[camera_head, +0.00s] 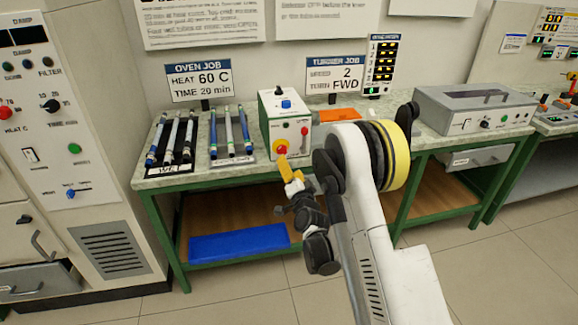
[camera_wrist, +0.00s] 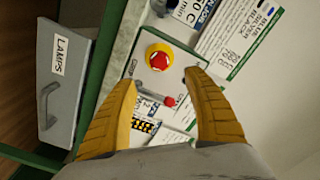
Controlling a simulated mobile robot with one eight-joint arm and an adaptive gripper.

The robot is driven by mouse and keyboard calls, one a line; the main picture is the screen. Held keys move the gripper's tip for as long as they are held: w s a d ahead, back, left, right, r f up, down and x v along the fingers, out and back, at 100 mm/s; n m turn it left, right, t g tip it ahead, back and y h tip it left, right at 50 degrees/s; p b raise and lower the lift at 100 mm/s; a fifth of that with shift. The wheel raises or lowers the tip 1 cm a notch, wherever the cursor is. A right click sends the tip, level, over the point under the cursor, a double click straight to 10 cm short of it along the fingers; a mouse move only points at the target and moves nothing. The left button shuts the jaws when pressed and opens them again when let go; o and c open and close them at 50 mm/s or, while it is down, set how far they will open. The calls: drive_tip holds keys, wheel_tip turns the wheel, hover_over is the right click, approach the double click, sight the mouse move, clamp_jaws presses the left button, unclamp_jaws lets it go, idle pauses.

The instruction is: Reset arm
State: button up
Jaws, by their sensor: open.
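My arm reaches from the lower right of the head view toward the bench. My gripper (camera_head: 289,167) has yellow fingers and is in front of the control box (camera_head: 270,107), just below its red button (camera_head: 282,149). In the wrist view my gripper (camera_wrist: 160,88) shows its two fingers wide apart with nothing held between them. The box face with the red button on a yellow collar (camera_wrist: 159,58) and a red-tipped lever (camera_wrist: 169,101) shows beyond and between the fingers. Whether a finger touches the box cannot be told.
Rod blanks lie on a dark rack (camera_head: 155,166) and a light rack (camera_head: 215,156) left of the box. A grey instrument (camera_head: 473,97) stands at the right. A blue bin (camera_head: 240,243) sits on the lower shelf. A LAMPS drawer (camera_wrist: 62,88) shows in the wrist view.

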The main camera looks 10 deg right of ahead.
drive_tip(key=shift+r, duration=0.1)
drive_tip(key=s+a+r+n+g+y, duration=0.1)
drive_tip(key=s+a+r+n+g, duration=0.15)
drive_tip(key=s+r, duration=0.45)
drive_tip(key=s+a+r+n+g+y, duration=0.1)
drive_tip(key=s+r+n+g, duration=0.25)
drive_tip(key=s+r, duration=0.4)
drive_tip(key=s+d+f+n+g+h, duration=0.1)
drive_tip(key=s+n+g, duration=0.1)
drive_tip(key=s, duration=1.2)
drive_tip(key=s+d+f+n+g+h, duration=0.1)
drive_tip(key=s+d+f+n+g, duration=0.1)
drive_tip(key=s, duration=1.1)
drive_tip(key=shift+s+d+n+g, duration=0.15)
drive_tip(key=shift+s+n+g, duration=0.15)
drive_tip(key=shift+s+g, duration=0.15)
drive_tip(key=shift+w, duration=0.1)
